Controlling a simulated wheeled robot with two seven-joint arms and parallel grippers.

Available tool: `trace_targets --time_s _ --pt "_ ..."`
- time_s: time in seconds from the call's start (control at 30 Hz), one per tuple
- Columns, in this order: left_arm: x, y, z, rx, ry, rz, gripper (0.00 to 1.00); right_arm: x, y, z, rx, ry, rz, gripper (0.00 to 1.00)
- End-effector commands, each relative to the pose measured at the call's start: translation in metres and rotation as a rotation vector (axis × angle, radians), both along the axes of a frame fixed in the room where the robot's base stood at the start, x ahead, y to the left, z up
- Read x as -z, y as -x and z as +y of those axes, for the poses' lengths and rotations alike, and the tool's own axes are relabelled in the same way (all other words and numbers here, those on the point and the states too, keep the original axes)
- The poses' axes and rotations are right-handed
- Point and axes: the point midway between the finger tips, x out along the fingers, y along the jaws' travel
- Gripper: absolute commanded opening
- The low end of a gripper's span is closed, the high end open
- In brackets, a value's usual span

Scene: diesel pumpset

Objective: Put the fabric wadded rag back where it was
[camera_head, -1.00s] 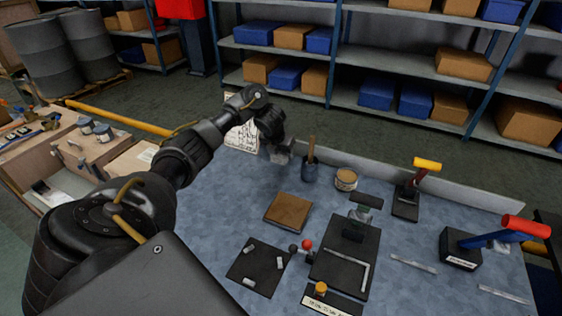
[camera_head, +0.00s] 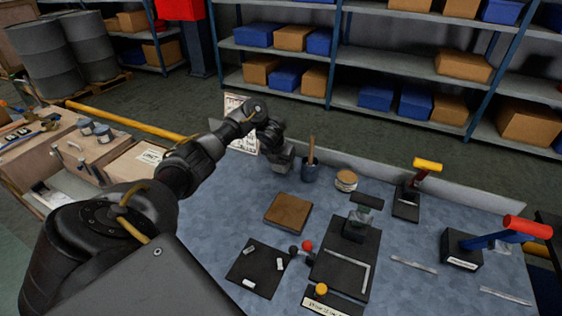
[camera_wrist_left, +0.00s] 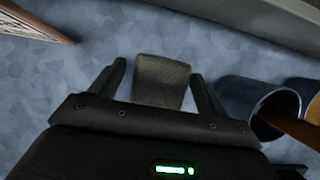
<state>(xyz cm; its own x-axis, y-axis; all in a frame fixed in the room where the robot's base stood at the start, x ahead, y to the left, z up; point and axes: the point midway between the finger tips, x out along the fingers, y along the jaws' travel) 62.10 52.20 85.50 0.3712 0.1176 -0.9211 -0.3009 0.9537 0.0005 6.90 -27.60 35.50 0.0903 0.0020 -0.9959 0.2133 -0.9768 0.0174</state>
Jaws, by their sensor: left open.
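The rag, an olive-grey piece with a woven look, lies between the fingers of my left gripper in the left wrist view (camera_wrist_left: 161,82). The gripper (camera_wrist_left: 163,88) is open, with a finger on each side of the rag and a visible gap at each side. In the head view my left gripper (camera_head: 281,164) points down at the far side of the blue-grey bench top, left of a dark cup (camera_head: 310,172); the rag cannot be made out there. My right gripper is not in view.
The cup, with a wooden handle in it, stands close to the right of my gripper; it also shows in the wrist view (camera_wrist_left: 245,100). A round tin (camera_head: 346,181) and a brown square board (camera_head: 288,213) are nearby. A paper sign (camera_head: 240,138) stands behind.

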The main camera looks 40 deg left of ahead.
Motion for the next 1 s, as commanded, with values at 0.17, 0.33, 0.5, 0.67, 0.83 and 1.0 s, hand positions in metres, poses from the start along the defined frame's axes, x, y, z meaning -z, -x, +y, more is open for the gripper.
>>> trace_targets --time_s 0.17,0.33,0.5,0.67,0.83,1.0 --pt "-0.002 0.000 0.000 0.000 0.000 0.000 0.76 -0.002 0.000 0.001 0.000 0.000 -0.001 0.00" --pt "-0.020 0.004 -0.002 0.002 -0.001 -0.005 0.76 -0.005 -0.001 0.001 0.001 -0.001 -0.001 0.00" --pt "-0.061 0.020 -0.004 0.003 -0.007 -0.001 0.76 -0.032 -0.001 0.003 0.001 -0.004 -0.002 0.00" --pt "-0.089 0.031 -0.008 0.003 -0.006 -0.003 0.76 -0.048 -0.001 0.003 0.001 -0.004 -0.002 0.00" --pt "-0.107 0.040 -0.012 0.001 -0.003 -0.002 0.76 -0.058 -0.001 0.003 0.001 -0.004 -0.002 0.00" --pt "-0.114 0.044 -0.014 0.001 0.000 0.000 0.76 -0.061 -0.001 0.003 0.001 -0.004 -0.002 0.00"
